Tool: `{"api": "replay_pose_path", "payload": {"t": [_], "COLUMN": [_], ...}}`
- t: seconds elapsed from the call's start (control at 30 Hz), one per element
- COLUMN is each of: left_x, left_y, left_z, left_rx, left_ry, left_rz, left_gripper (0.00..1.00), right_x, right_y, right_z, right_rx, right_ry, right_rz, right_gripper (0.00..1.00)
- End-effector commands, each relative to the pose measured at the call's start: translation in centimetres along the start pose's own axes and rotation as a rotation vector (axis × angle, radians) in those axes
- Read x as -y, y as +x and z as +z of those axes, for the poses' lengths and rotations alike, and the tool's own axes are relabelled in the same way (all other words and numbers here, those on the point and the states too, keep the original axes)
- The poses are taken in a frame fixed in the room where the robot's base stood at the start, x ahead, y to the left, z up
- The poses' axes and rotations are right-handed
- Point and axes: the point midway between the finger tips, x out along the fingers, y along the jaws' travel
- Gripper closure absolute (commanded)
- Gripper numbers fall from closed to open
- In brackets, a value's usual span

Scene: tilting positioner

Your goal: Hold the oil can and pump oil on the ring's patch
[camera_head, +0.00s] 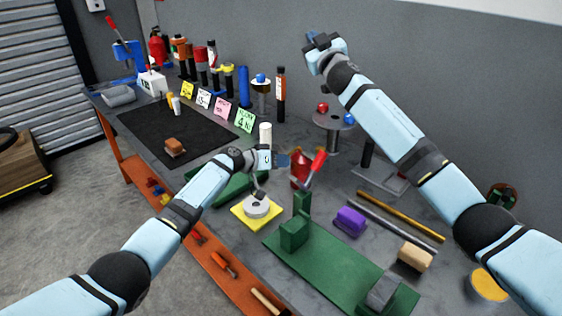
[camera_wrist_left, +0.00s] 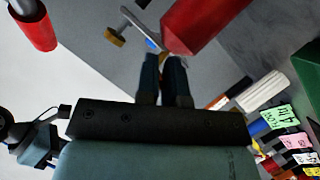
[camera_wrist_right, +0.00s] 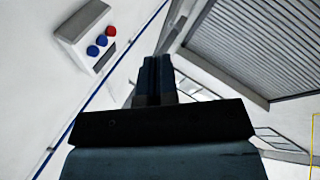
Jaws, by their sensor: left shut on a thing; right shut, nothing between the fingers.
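The red oil can (camera_head: 301,170) is at the middle of the bench, with a red handle (camera_head: 318,161) tilted up at its right. My left gripper (camera_head: 283,160) is shut at the can's left side; the red body (camera_wrist_left: 195,22) fills the space at its fingertips (camera_wrist_left: 166,62) in the left wrist view. The grey ring (camera_head: 257,208) lies on a yellow square plate, left of and below the can. A thin dark piece stands over the ring; the patch cannot be made out. My right gripper (camera_head: 322,43) is raised near the wall, shut and empty; its fingers (camera_wrist_right: 155,65) show together.
A green fixture (camera_head: 320,262) stands in front of the ring. A purple block (camera_head: 349,220), metal rods and a tan block (camera_head: 414,255) lie to the right. A round stand with red and blue knobs (camera_head: 334,118) is behind the can. A black mat (camera_head: 150,128) lies at left.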

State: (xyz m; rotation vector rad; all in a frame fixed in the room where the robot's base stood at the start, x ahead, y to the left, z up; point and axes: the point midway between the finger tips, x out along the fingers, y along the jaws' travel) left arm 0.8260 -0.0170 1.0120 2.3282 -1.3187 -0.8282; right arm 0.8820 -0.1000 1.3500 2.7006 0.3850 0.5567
Motion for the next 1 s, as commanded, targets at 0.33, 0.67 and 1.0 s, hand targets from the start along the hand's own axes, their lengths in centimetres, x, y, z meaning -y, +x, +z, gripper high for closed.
{"api": "replay_pose_path", "payload": {"t": [0.33, 0.67, 1.0], "left_x": [0.0, 0.0, 0.0], "left_y": [0.0, 0.0, 0.0], "left_z": [0.0, 0.0, 0.0], "left_rx": [0.000, 0.000, 0.000], "left_ry": [0.000, 0.000, 0.000], "left_rz": [0.000, 0.000, 0.000], "left_gripper": [1.00, 1.00, 1.00], "right_x": [-0.6, 3.8, 5.2], "right_y": [-5.0, -10.3, -11.7], "right_z": [11.7, 15.1, 17.6], "right_rx": [0.684, 1.114, 1.151], "right_ry": [0.755, 1.068, 1.088], "right_rz": [0.259, 0.236, 0.229], "right_gripper": [1.00, 1.00, 1.00]}}
